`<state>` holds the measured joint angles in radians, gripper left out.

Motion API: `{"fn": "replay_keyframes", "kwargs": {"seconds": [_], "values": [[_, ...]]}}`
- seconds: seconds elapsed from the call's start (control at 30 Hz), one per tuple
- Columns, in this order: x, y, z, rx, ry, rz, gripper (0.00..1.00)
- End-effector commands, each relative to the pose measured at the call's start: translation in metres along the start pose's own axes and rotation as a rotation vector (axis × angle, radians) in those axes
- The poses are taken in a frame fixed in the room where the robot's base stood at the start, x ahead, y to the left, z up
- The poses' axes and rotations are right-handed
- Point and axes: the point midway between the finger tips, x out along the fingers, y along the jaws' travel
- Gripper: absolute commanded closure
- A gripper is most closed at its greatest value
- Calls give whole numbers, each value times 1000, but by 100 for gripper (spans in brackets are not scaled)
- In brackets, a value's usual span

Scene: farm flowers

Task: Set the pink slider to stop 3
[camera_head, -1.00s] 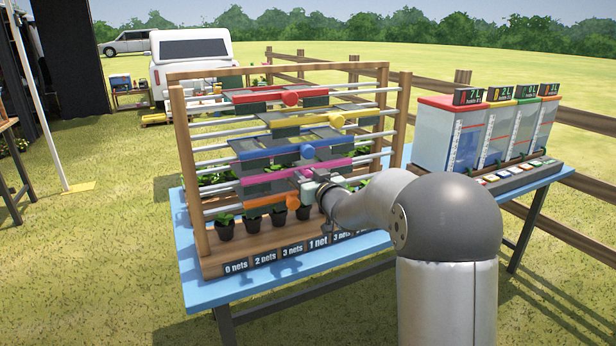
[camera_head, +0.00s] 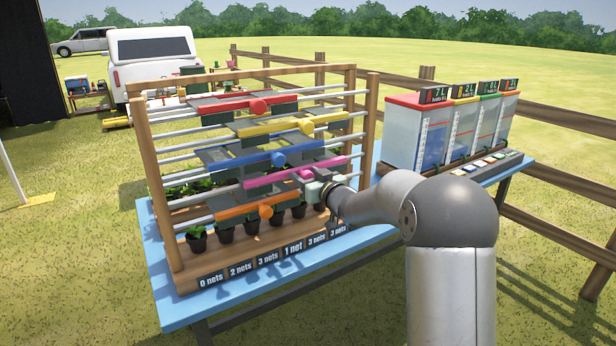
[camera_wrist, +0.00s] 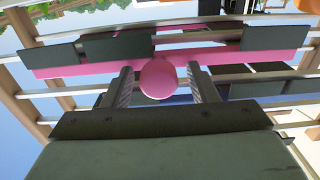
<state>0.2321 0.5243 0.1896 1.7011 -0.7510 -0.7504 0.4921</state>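The pink slider (camera_head: 270,175) is a long bar with dark panels on the rack's rails, below the blue slider (camera_head: 235,160) and above the orange slider (camera_head: 240,212). My gripper (camera_head: 312,183) is at the pink slider's front, covering its knob in the head view. In the wrist view, the round pink knob (camera_wrist: 158,78) sits between the two fingers of my gripper (camera_wrist: 160,86). A narrow gap shows on each side of the knob, so the fingers look open around it. Stop numbers cannot be made out.
The red slider (camera_head: 235,103) and yellow slider (camera_head: 280,126) are higher up. Potted plants (camera_head: 226,232) stand under the rails, behind net labels (camera_head: 293,249). Clear tanks (camera_head: 433,140) stand at the right of the blue table (camera_head: 160,265). A wooden fence is behind.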

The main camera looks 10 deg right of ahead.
Motion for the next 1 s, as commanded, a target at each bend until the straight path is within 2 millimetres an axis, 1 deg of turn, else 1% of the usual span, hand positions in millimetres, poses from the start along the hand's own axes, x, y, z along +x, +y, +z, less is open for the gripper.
{"fn": "replay_keyframes", "kwargs": {"seconds": [0.17,0.27,0.33,0.47,0.7,0.8,0.9,1.0], "values": [[-1,0,0,0,-1,0,47],[-8,0,0,0,-1,0,47],[-19,1,1,0,-2,2,47],[-46,1,0,0,-1,3,47],[-107,1,0,-1,-1,4,47],[-130,1,0,-1,-1,4,47],[-148,0,0,0,-1,2,47],[-162,1,0,-1,0,2,47]]}}
